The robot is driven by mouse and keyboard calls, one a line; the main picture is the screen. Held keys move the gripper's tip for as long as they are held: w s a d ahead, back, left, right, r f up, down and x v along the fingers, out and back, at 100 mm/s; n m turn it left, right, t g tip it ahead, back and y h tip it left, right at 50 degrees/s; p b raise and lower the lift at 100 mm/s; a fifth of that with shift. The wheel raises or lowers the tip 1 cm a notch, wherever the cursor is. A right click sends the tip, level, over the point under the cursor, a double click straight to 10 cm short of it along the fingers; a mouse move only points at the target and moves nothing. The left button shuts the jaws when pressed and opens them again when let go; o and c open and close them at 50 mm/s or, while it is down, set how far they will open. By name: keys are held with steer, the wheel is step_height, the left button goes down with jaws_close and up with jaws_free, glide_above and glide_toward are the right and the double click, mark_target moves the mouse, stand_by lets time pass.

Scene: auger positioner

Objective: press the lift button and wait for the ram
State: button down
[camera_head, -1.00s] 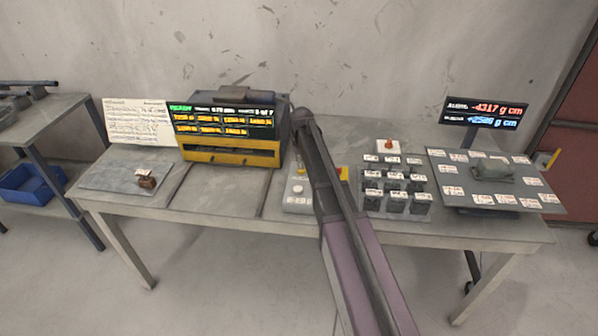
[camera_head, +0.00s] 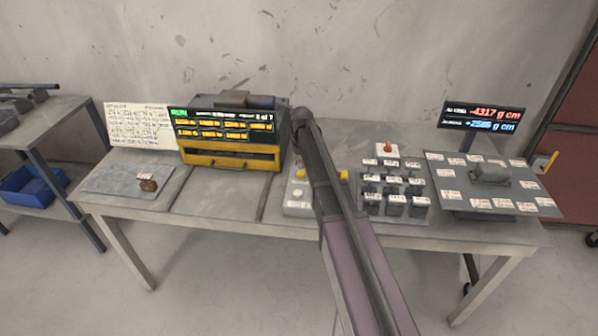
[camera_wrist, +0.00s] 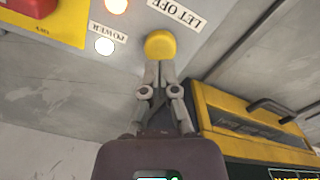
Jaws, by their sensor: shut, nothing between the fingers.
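A grey button panel (camera_head: 297,208) lies on the bench, partly hidden behind my arm in the head view. In the wrist view a round yellow button (camera_wrist: 159,43) sits on this panel, with upside-down LET OFF lettering beside it. My gripper (camera_wrist: 160,68) is shut and empty, its fingertips at the yellow button's edge; I cannot tell whether they touch it or whether it is pressed. No lift label is legible. The POWER label lies left of the button, near a pale lamp (camera_wrist: 104,45). My fingers are hidden in the head view, and I cannot make out a ram.
A red button (camera_wrist: 34,6) on a yellow plate is close by. A yellow-fronted machine (camera_head: 232,157) with a display stands left of the panel. Labelled dark blocks (camera_head: 395,205) and a labelled plate (camera_head: 465,197) are on the right. The bench's middle left is clear.

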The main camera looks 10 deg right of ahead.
steer(key=shift+r+p, duration=2.65)
steer(key=shift+r, duration=0.15)
steer(key=shift+s, duration=0.25)
steer(key=s+m, duration=0.2)
steer(key=s, duration=2.7)
steer(key=shift+a, duration=0.4)
